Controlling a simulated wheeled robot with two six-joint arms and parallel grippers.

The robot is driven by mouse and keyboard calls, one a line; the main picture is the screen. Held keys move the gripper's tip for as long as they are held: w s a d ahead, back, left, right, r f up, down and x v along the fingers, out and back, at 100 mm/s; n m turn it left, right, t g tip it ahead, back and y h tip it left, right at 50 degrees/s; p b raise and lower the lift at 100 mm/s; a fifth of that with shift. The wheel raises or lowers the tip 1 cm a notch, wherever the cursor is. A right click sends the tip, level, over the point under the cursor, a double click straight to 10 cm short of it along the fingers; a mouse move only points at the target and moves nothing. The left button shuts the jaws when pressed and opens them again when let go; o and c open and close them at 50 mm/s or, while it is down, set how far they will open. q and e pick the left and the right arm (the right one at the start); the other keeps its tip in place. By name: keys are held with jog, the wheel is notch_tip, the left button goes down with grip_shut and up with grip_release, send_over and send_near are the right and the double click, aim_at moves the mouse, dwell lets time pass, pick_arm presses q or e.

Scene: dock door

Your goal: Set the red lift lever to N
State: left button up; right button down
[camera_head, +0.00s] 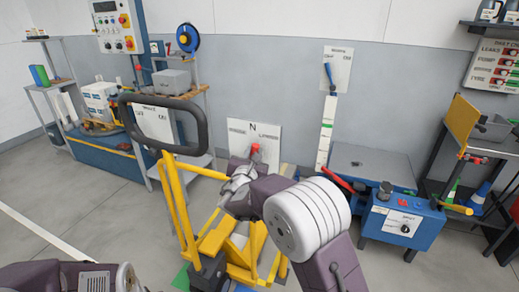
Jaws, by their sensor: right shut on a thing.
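The red lift lever (256,150) shows as a small red end in front of a white panel (268,132). The panel has a large N at its top centre and smaller labels at the left and right that I cannot read fully. My right gripper (246,166) is shut on the red lever just below its visible end. My gripper and wrist hide the rest of the lever, so I cannot tell its exact setting. Only part of my left arm shows at the bottom left; its gripper is out of view.
A yellow pallet truck (180,205) with a black loop handle (124,112) stands close at the left. A blue lift table (375,165) and blue control box (402,222) stand at the right. Open floor lies at the left.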

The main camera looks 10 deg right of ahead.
jog(key=shift+w+a+r+n+p, duration=0.25)
jog(key=shift+w+a+n+p, duration=0.25)
jog(key=shift+p, duration=0.5)
jog(key=shift+a+f+n+g+p, duration=0.1)
jog(key=shift+a+n+g+p, duration=0.2)
jog(key=shift+n+p, duration=0.1)
jog(key=c, duration=1.5)
grip_release()
jog(key=v, duration=0.9)
